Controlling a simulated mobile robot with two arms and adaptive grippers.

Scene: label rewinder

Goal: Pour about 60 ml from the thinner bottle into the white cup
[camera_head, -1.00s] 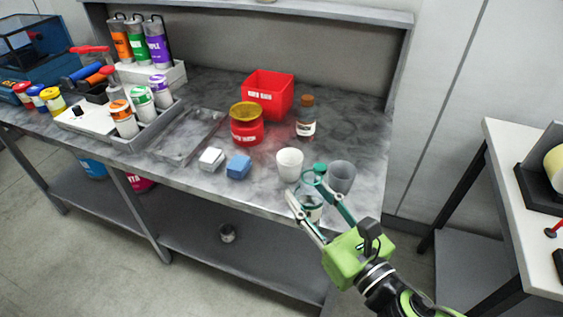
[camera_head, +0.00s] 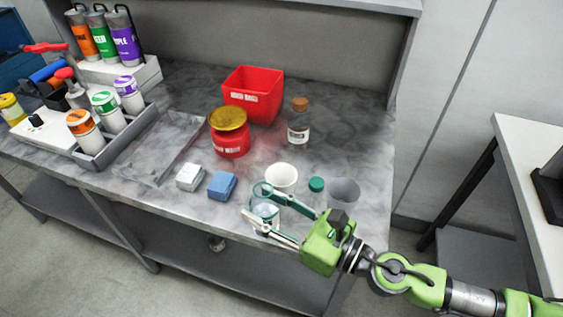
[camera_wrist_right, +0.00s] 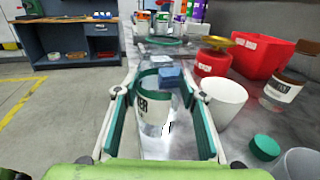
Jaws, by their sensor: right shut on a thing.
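The thinner bottle (camera_wrist_right: 152,112) is clear, with a white label ending in "NER" and a green band near its top. My right gripper (camera_head: 262,202) is shut around it; in the head view the bottle (camera_head: 265,212) is near the table's front edge, in front and slightly left of the white cup. It looks about upright; I cannot tell its height above the table. The white cup (camera_head: 281,178) stands upright, and in the right wrist view it (camera_wrist_right: 220,102) is just right of the fingers. My left gripper is not in view.
A green cap (camera_head: 316,184) and a grey cup (camera_head: 343,193) are right of the white cup. A brown-capped bottle (camera_head: 299,122), red bin (camera_head: 253,95) and red jar (camera_head: 230,140) stand behind. Blue (camera_head: 221,185) and white (camera_head: 190,177) blocks lie to the left.

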